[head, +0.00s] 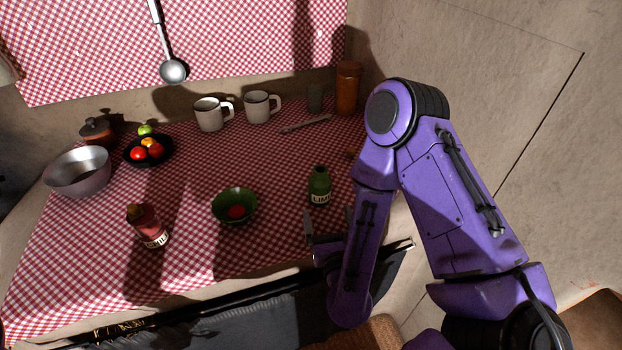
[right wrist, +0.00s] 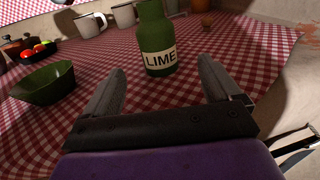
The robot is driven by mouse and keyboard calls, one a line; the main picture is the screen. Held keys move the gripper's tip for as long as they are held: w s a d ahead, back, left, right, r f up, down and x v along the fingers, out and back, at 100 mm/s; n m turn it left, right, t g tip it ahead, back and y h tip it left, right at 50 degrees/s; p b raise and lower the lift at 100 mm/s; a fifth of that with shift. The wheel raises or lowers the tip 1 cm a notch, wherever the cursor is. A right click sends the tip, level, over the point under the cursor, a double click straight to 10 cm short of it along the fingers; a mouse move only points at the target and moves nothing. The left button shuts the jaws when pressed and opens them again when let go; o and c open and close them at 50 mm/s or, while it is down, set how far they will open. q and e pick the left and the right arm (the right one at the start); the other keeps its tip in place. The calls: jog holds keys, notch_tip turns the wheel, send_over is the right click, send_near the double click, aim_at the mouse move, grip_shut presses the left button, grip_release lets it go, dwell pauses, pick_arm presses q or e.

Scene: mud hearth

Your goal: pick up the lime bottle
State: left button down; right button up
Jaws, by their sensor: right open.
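The lime bottle (head: 320,187) is green with a pale label reading LIME and stands upright on the checked cloth, right of the green bowl. In the right wrist view the bottle (right wrist: 156,42) stands just beyond my right gripper's fingertips, in line with the gap between them. My right gripper (head: 329,226) is on the near side of the bottle, partly hidden by my purple arm. In the right wrist view the gripper (right wrist: 163,84) is open with nothing between its fingers. My left gripper is not in view.
A red-brown bottle (head: 148,226) stands further left. Two mugs (head: 210,115), a tall brown jar (head: 347,88), a dark fruit bowl (head: 165,156) and a metal bowl (head: 78,174) stand further back.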

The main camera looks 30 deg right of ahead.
aim_at(322, 195)
jog(key=x, duration=0.1)
jog(key=p+x, duration=0.1)
jog(key=x, duration=0.1)
jog(key=p+x, duration=0.1)
jog(key=shift+w+d+r, duration=0.3)
jog(key=shift+d, duration=0.1)
jog(key=p+x, duration=0.1)
jog(key=x, duration=0.1)
jog(key=a+p+x, duration=0.1)
jog(key=x, duration=0.1)
jog(key=shift+w+d, duration=0.15)
jog(key=shift+w, duration=0.25)
jog(key=shift+w+d+f, duration=0.1)
jog(key=shift+w+d, duration=0.1)
jog(key=shift+w, duration=0.1)
jog(key=c, duration=1.1)
